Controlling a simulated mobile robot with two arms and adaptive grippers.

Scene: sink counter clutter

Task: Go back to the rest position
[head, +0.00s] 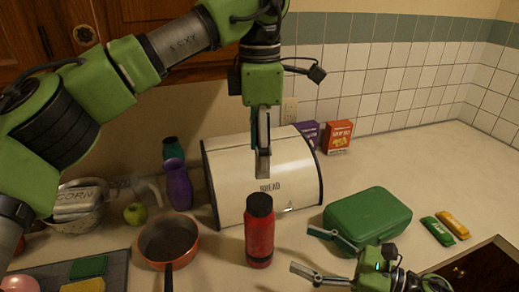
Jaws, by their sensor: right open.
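My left arm comes in from the left and arches over the counter. My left gripper (262,172) points down in front of the white bread box (225,185), seen edge-on, so its opening is unclear. My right gripper (312,252) is at the lower right, its two fingers spread apart and pointing left, with nothing between them. It is right of the red bottle with a black cap (259,238) and in front of the green lunch box (367,217).
Green (437,231) and yellow (454,224) bars lie right. Boxes (338,137) stand behind the bread box. The far right counter is clear.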

